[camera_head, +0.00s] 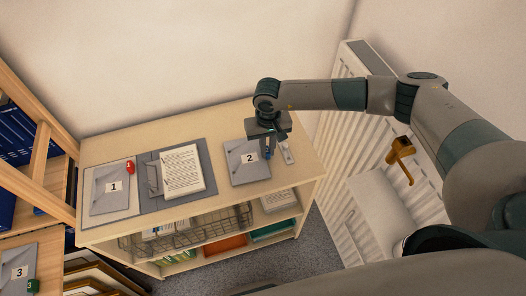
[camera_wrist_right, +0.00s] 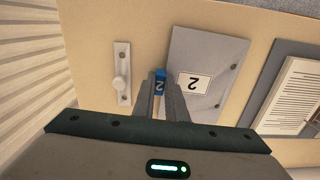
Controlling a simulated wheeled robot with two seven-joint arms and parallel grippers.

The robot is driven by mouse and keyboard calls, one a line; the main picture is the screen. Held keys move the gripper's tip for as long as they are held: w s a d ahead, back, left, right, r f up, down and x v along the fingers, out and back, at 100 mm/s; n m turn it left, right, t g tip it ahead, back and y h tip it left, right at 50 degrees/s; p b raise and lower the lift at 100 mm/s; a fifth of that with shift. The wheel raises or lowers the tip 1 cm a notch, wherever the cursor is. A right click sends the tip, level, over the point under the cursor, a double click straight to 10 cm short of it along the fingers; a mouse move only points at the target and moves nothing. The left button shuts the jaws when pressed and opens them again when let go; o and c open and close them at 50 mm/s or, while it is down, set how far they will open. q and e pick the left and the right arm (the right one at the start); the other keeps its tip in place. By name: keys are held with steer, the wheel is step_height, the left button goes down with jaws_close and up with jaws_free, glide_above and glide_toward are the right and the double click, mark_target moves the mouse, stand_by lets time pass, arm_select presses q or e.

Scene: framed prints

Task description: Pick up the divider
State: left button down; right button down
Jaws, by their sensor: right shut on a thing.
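A grey flat panel with a white label "2" (camera_head: 238,174) lies on the shelf top, and it also shows in the wrist view (camera_wrist_right: 212,48). My right gripper (camera_head: 268,142) is over the panel's right side in the head view. In the wrist view its fingers (camera_wrist_right: 160,88) are shut on a small blue tab marked 2 (camera_wrist_right: 160,75), beside the panel's edge. The blue tab also shows below the gripper in the head view (camera_head: 268,154). I cannot tell whether the tab touches the panel. No left gripper is in view.
A light plate with a knob (camera_wrist_right: 122,62) lies beside the tab. A panel labelled 1 (camera_head: 110,199) with a red tab (camera_head: 130,167) and a paper stack (camera_head: 182,170) lie left. A wire basket (camera_head: 180,238) is below. A white radiator (camera_head: 335,185) stands right.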

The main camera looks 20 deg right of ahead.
step_height(320, 180, up, 8)
steer(key=b, duration=0.3)
steer(key=shift+r+b, duration=0.1)
steer(key=shift+b, duration=0.25)
steer(key=shift+r, duration=0.65)
steer(key=shift+a, duration=0.2)
